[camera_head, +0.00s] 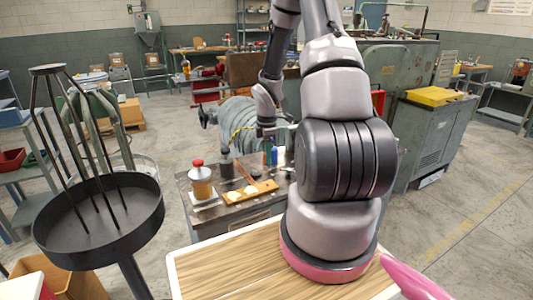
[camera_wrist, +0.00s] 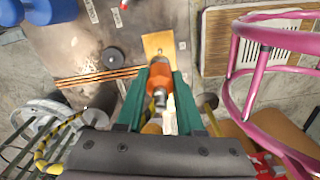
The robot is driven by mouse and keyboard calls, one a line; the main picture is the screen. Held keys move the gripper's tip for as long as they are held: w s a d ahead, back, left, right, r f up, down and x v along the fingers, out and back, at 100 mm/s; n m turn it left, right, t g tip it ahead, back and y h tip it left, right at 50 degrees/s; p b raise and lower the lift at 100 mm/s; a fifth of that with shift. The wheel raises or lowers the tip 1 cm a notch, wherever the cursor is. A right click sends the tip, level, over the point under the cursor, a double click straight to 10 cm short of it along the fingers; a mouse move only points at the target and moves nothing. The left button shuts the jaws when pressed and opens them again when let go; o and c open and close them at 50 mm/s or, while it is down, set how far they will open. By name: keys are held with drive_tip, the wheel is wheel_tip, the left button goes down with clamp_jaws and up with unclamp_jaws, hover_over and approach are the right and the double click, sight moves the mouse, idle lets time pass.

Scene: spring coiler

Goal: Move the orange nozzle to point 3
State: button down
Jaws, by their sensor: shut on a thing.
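In the wrist view, the orange nozzle (camera_wrist: 159,73) sits between the green fingers of my gripper (camera_wrist: 160,80), with a metal part at its near end. The fingers are shut on it from both sides. A small tan wooden block (camera_wrist: 158,43) lies just beyond the nozzle. I cannot tell whether the nozzle touches it. In the head view, my gripper (camera_head: 266,131) points down over the back of the dark workbench (camera_head: 215,214). The nozzle cannot be made out there. No marking that reads as point 3 can be made out.
On the bench stand a red-capped jar (camera_head: 201,180), a dark cylinder (camera_head: 226,164) and a wooden tray (camera_head: 238,197) with pale round spots. In the wrist view, thin copper-coloured rods (camera_wrist: 98,77) and a dark disc (camera_wrist: 112,58) lie left of the nozzle; a pink tubular frame (camera_wrist: 262,68) is at right.

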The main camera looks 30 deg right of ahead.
sight(267, 170)
drive_tip(key=shift+d+f, duration=0.1)
drive_tip(key=shift+f, duration=2.9)
drive_tip(key=shift+f, duration=0.55)
drive_tip(key=shift+c, duration=2.3)
unclamp_jaws()
wheel_tip(267, 170, up, 24)
drive_tip(key=shift+f, duration=0.1)
